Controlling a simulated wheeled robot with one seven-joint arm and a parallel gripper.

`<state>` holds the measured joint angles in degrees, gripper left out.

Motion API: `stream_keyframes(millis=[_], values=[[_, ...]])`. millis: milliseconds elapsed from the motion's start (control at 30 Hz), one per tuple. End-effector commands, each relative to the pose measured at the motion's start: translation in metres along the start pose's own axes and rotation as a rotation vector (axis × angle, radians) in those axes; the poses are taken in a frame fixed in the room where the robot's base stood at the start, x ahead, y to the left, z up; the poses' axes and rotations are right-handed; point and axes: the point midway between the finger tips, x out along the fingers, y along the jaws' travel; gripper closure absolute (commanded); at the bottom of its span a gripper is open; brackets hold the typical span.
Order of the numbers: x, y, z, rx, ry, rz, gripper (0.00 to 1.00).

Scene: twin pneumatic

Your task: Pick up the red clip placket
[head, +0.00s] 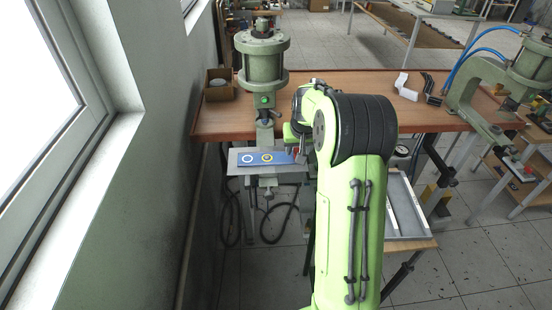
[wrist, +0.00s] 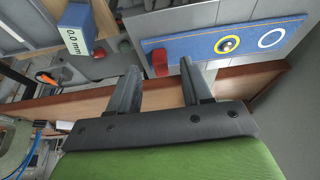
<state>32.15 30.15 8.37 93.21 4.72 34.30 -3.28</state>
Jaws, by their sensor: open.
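The red clip placket appears to be the small red block (wrist: 160,62) at the left end of a blue strip (wrist: 200,48) in the wrist view. The strip carries a yellow ring and a white ring, and lies on a grey metal plate (wrist: 268,20). My gripper (wrist: 160,82) is open and empty, with the red block beyond the gap between its two dark fingers. In the head view the blue strip (head: 258,158) lies below the left green press. My arm hides most of my gripper and the strip's right end there.
A blue block marked "0.0 mm" (wrist: 78,28) stands at upper left in the wrist view. The green press (head: 262,60) rises behind the plate, on a brown wooden table (head: 330,80). A cardboard box (head: 218,92) sits at left. A wall with a window bounds the left side.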

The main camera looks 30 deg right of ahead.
Motion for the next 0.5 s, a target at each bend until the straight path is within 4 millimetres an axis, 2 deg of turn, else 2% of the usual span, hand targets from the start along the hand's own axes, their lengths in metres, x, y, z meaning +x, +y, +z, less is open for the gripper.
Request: stream_keyframes(millis=[33,100,333,500], values=[[0.011,0.000,0.001,0.000,-0.002,-0.001,0.51],[0.018,0.000,0.000,-0.001,-0.001,-0.001,0.51],[0.021,0.000,-0.001,-0.001,0.002,0.000,0.51],[0.020,0.000,-0.001,-0.001,0.002,0.000,0.76]])
